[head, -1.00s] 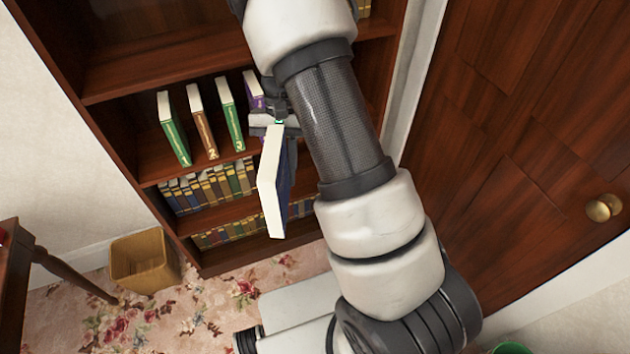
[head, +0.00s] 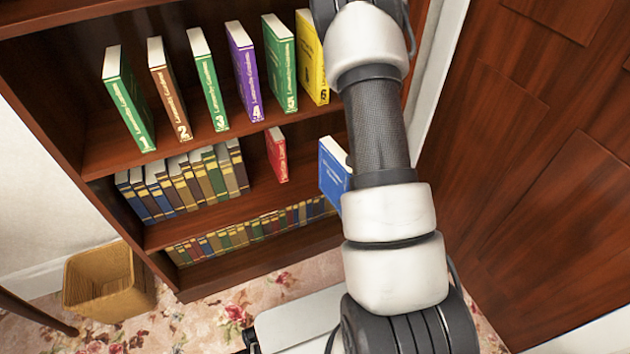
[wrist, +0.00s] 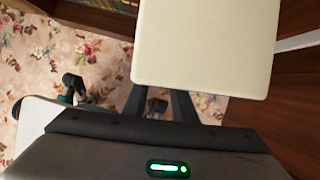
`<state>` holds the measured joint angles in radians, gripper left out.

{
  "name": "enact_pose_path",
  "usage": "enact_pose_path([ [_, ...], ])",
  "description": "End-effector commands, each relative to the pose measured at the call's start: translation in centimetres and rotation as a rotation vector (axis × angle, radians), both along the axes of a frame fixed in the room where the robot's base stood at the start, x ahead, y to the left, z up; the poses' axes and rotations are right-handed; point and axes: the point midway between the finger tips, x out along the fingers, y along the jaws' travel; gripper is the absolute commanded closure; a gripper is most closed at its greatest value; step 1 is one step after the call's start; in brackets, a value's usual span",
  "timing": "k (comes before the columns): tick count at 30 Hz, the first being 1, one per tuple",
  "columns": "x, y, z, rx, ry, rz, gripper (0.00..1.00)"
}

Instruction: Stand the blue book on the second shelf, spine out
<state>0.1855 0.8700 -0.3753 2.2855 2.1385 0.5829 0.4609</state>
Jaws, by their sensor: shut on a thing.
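The blue book (head: 333,172) shows in the head view just left of my arm, its blue face with pale lettering towards the camera and its pale page edge on top. It appears in front of the shelf that holds a red book (head: 277,155); whether it touches that shelf (head: 225,205) I cannot tell. My arm hides its right part and my gripper in the head view. In the wrist view my gripper (wrist: 160,104) is shut on the book, whose broad pale page edge (wrist: 205,48) fills the upper middle.
Numbered books, such as the purple one (head: 244,72), stand on the shelf above. A row of old volumes (head: 185,180) fills the left of the red book's shelf. More volumes (head: 250,232) stand below. A wicker bin (head: 105,285) is at left; a wooden door (head: 540,180) is at right.

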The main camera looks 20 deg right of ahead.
Motion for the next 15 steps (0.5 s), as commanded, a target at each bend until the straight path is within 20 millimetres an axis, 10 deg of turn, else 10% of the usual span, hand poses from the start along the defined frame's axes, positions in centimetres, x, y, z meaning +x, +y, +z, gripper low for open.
enact_pose_path([
  [5, -1.0, -1.5, -1.7, 0.0, -0.005, -0.119, 1.0],
  [15, 6.5, -1.4, -1.5, 0.001, -0.011, -0.127, 1.0],
])
